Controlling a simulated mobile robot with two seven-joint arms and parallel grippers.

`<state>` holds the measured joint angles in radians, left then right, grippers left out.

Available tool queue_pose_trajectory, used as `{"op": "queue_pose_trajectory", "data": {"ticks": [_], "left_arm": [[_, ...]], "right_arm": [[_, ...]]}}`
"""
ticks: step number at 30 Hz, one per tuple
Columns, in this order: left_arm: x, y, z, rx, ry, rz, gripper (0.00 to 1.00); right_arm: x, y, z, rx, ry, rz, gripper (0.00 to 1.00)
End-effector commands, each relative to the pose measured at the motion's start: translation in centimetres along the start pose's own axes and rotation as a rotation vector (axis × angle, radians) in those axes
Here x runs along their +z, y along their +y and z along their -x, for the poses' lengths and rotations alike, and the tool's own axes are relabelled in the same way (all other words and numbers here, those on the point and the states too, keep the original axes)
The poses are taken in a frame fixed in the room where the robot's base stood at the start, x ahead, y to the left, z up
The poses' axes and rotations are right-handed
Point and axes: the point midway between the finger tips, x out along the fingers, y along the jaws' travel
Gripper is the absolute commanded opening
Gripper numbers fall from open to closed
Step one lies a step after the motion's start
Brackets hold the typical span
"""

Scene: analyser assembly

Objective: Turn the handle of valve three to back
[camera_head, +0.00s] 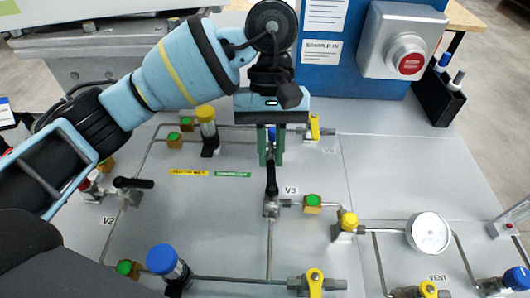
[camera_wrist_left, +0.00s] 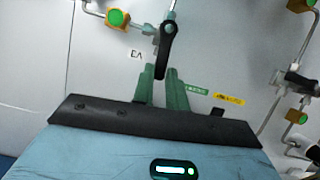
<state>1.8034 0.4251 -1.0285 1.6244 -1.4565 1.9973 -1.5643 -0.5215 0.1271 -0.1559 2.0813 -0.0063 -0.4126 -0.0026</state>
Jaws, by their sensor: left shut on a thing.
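Valve three, labelled V3 (camera_head: 291,190), sits on the grey panel in the middle of the head view. Its black handle (camera_head: 271,180) points from the valve body toward the back of the panel, and it also shows in the left wrist view (camera_wrist_left: 168,42). My left gripper (camera_head: 271,160) reaches down from the back, its green fingers on either side of the handle's far end. In the left wrist view the gripper (camera_wrist_left: 161,74) is shut on that end. The fingers partly hide the handle tip. My right gripper is not in view.
Valve V2 (camera_head: 132,183) with a black handle lies to the left. A yellow-capped fitting (camera_head: 206,125), a blue-capped fitting (camera_head: 162,260) and a round gauge (camera_head: 429,233) stand on the panel. A red button box (camera_head: 405,50) is at the back right.

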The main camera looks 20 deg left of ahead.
Motion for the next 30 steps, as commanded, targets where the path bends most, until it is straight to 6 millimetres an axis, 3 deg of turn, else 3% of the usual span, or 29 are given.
{"op": "queue_pose_trajectory", "data": {"ticks": [22, 23, 24, 27, 30], "left_arm": [[0.05, 0.6, 0.1, -0.031, 0.002, -0.085, 0.0], [0.05, 0.6, 0.1, -0.031, 0.002, -0.085, 0.16], [0.05, 0.6, 0.09, -0.031, 0.002, -0.084, 0.21], [0.05, 0.59, 0.07, -0.032, 0.002, -0.084, 0.34], [0.04, 0.58, 0.04, -0.032, 0.001, -0.083, 0.36]], "right_arm": [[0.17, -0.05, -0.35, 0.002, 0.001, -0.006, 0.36], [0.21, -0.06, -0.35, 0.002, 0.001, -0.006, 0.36], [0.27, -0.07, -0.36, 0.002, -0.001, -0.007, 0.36], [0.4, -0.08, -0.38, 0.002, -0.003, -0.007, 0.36], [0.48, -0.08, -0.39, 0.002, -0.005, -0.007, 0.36]]}}
